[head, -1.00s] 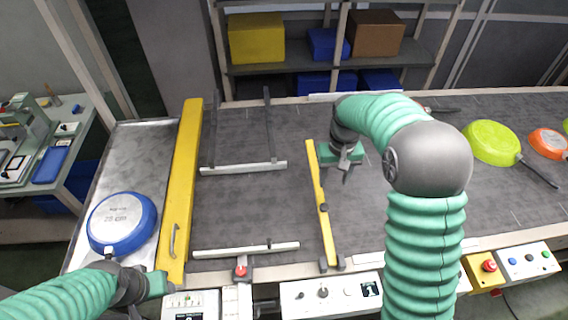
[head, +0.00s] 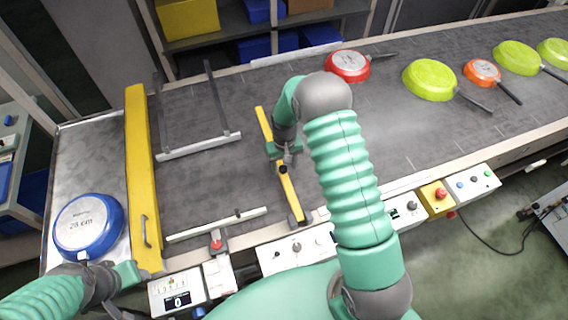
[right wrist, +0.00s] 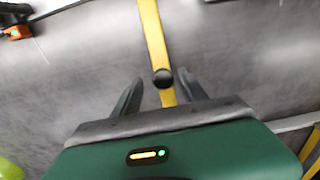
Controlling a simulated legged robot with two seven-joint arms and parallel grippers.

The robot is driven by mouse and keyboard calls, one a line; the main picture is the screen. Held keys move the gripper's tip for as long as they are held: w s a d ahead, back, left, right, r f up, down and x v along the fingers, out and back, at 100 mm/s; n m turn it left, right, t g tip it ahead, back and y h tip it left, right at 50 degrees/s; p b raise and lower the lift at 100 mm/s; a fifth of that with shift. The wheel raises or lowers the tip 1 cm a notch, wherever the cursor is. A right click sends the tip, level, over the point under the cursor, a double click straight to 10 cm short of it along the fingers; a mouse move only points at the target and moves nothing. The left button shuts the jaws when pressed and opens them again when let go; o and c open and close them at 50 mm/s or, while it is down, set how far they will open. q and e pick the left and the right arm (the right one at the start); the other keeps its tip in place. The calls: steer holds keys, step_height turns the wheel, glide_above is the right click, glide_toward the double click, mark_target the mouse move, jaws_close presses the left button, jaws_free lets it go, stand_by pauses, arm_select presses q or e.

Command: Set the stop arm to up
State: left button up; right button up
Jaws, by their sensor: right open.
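The stop arm (head: 289,190) is a yellow bar lying low across the grey belt, hinged at the near edge, with a black knob (head: 283,169) on it. It also shows in the right wrist view (right wrist: 152,35), its knob (right wrist: 163,78) between the fingertips. My right gripper (head: 286,157) is open over the bar, its fingers (right wrist: 157,90) on either side of it; I cannot tell whether they touch it. My left gripper (head: 132,274) is at the lower left, close to the blue pan (head: 88,226); its fingers are not clear.
A yellow gate (head: 142,185) with a handle crosses the belt on the left. White guide rails (head: 215,224) lie between gate and stop arm. A red pan (head: 347,66), green pans (head: 430,79) and orange pan (head: 481,72) are on the belt right. Control boxes (head: 297,251) line the near edge.

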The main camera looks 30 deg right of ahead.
steer(key=shift+a, duration=0.25)
steer(key=shift+c, duration=0.2)
steer(key=shift+w+a, duration=0.1)
steer(key=shift+c, duration=1.2)
steer(key=shift+d, duration=0.2)
jaws_close()
